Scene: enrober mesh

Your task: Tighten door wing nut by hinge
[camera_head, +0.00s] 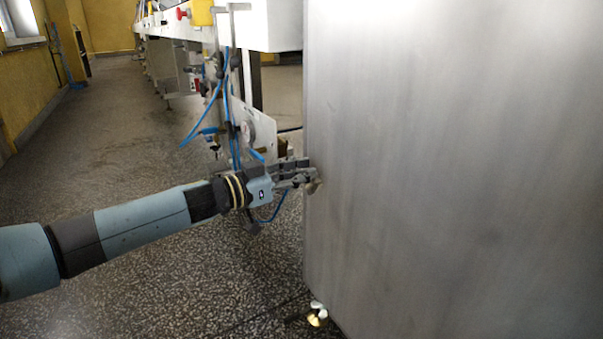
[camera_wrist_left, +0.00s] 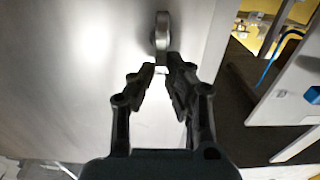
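The door looks like the large brushed grey metal panel (camera_head: 450,150) filling the right of the head view. Its pale face (camera_wrist_left: 60,70) also fills the left of the left wrist view. A small rounded metal piece, seemingly the wing nut (camera_wrist_left: 162,32), stands out from the panel near its edge. My left gripper (camera_head: 308,178) is at the panel's left edge. In the left wrist view its two dark fingertips (camera_wrist_left: 161,68) are close together on either side of the nut's near end and look shut on it. The fingertips partly hide that end. My right gripper is not in view.
A conveyor frame (camera_head: 175,30) with blue hoses (camera_head: 228,115) runs back behind my left gripper. A caster (camera_head: 317,316) stands on the floor at the panel's bottom corner. The speckled floor (camera_head: 120,145) to the left is clear.

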